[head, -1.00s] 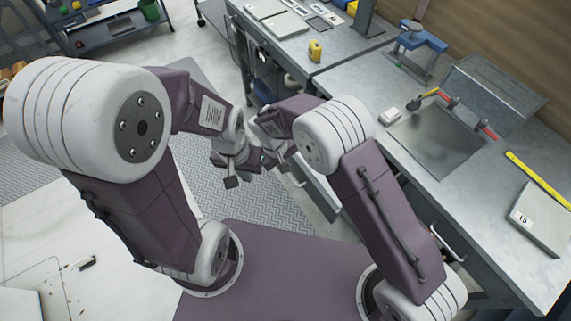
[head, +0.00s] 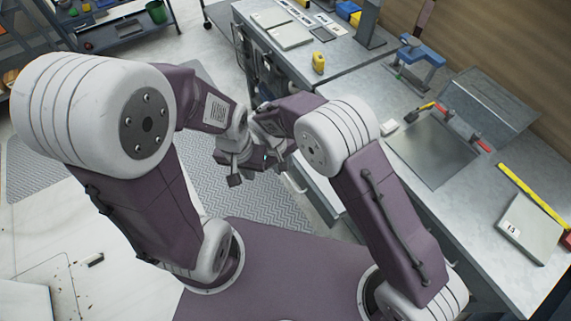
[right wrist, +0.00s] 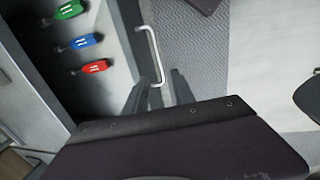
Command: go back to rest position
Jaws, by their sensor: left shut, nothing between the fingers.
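Both of my arms are folded in over my base in the head view. My left gripper (head: 235,179) hangs in the middle, with its fingers shut and empty, above the patterned floor mat. My right gripper is mostly hidden behind my right forearm in the head view.
Red, green and blue tags (right wrist: 88,68) show in the right wrist view. Open pale floor (head: 120,270) lies at the lower left.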

